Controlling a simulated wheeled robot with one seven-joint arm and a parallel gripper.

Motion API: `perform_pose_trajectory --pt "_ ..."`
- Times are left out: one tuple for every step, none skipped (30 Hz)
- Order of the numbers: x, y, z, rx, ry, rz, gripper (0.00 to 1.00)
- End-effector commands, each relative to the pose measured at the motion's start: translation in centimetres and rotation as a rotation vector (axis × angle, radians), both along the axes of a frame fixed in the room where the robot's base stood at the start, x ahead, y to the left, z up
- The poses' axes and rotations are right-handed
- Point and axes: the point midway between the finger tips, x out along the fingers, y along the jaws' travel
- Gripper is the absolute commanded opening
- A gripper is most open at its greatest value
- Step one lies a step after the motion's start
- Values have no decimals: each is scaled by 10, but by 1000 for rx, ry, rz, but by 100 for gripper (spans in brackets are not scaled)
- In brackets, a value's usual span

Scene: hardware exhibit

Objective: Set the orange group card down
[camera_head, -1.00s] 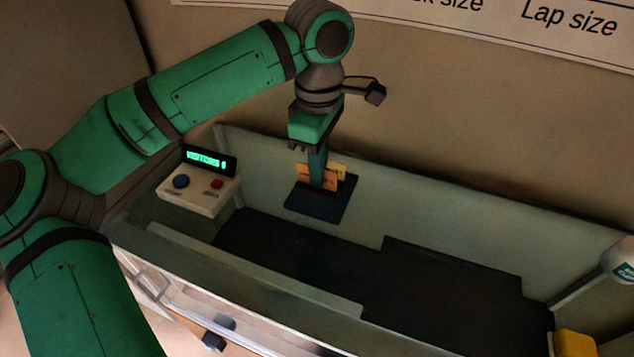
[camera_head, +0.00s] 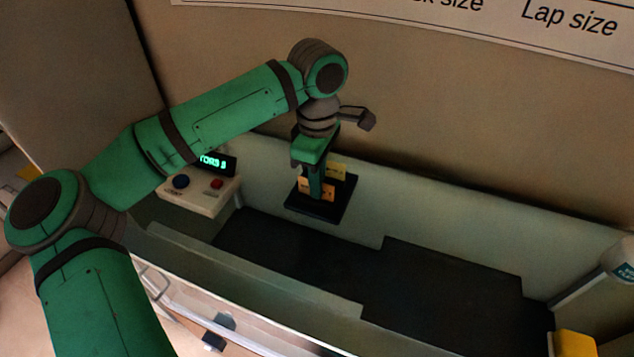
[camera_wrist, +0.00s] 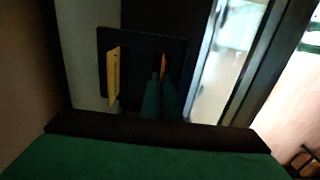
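The orange group card (camera_head: 304,188) stands upright at the dark card holder (camera_head: 327,212), partly hidden behind my fingers. My gripper (camera_head: 316,192) points down over the holder, with its fingers on either side of the card. In the wrist view the two fingers (camera_wrist: 161,88) are close together with a sliver of the orange card (camera_wrist: 163,64) between them; the gripper looks shut on it. I cannot tell whether the card's lower edge touches the holder. A yellow card (camera_head: 336,172) stands upright in the holder behind, and beside the fingers in the wrist view (camera_wrist: 113,74).
A cream control box (camera_head: 199,195) with blue and red buttons and a lit display stands left of the holder, partly behind my arm. Dark flat counter (camera_head: 400,290) lies clear to the right. A low pale ledge runs along the front. A yellow block (camera_head: 575,343) is at lower right.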

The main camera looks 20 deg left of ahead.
Motion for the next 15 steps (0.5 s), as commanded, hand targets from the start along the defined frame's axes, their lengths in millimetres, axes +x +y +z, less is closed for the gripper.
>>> perform_pose_trajectory --pt "0 0 -2 0 0 0 0" --pt "0 0 -2 0 0 0 0" --pt "0 0 -2 0 0 0 11" --pt "0 0 -2 0 0 0 19" --pt "0 0 -2 0 0 0 21" --pt "0 0 -2 0 0 0 21" --pt "0 0 -2 0 0 0 21" --pt "0 0 -2 0 0 0 21" --pt "0 0 -2 0 0 0 21" --pt "0 0 -2 0 0 0 21" --pt "0 0 -2 0 0 0 21" --pt "0 0 -2 0 0 0 21" --pt "0 0 -1 0 0 0 21" --pt "0 0 -1 0 0 0 21" --pt "0 0 1 0 0 0 21"
